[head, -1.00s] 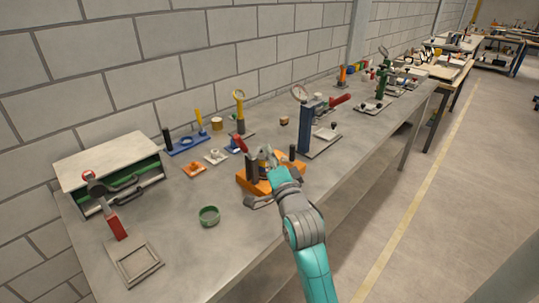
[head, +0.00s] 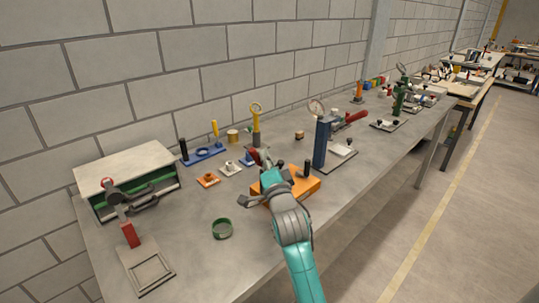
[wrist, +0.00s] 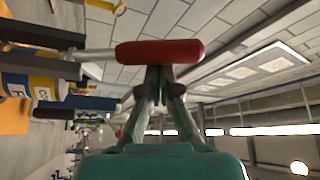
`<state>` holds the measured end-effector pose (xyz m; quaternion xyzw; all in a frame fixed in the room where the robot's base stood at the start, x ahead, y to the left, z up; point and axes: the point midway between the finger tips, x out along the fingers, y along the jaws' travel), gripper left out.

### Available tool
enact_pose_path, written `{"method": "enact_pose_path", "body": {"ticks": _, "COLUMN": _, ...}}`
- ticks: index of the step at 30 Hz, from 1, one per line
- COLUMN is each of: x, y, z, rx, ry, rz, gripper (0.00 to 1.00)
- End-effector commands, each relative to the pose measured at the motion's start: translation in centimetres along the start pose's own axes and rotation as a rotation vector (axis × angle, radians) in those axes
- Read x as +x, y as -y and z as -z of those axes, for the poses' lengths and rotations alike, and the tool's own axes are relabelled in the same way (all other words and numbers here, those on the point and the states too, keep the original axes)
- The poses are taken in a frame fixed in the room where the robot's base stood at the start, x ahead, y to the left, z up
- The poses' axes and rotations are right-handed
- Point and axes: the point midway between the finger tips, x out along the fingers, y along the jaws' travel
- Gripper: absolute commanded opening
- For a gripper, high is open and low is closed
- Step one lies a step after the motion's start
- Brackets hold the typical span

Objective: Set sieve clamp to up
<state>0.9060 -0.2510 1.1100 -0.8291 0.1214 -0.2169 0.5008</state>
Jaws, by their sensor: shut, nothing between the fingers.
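The sieve fixture has an orange base (head: 306,188) on the bench, partly hidden behind my arm. A clamp handle with a red grip (head: 254,156) stands up at its left and is small in the head view. In the wrist view the red grip (wrist: 160,52) lies across the picture on a metal rod (wrist: 96,56). My gripper (head: 262,168) is shut and empty, close by the red grip. In the wrist view my fingertips (wrist: 159,72) meet right at the grip; I cannot tell whether they touch it. The orange base also shows at the left (wrist: 12,118).
A blue upright press (head: 322,142) stands right of the fixture. A green ring (head: 222,229), a small orange block (head: 208,180) and a green-fronted cabinet (head: 130,180) are to the left.

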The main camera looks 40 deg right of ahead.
Motion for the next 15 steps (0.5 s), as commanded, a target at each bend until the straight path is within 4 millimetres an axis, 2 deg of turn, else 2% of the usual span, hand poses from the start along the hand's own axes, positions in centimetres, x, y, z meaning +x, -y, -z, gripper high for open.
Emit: {"method": "enact_pose_path", "body": {"ticks": 15, "x": -0.19, "y": 0.00, "z": -0.29, "rx": -0.036, "ry": 0.000, "rz": 0.021, "gripper": 0.00}}
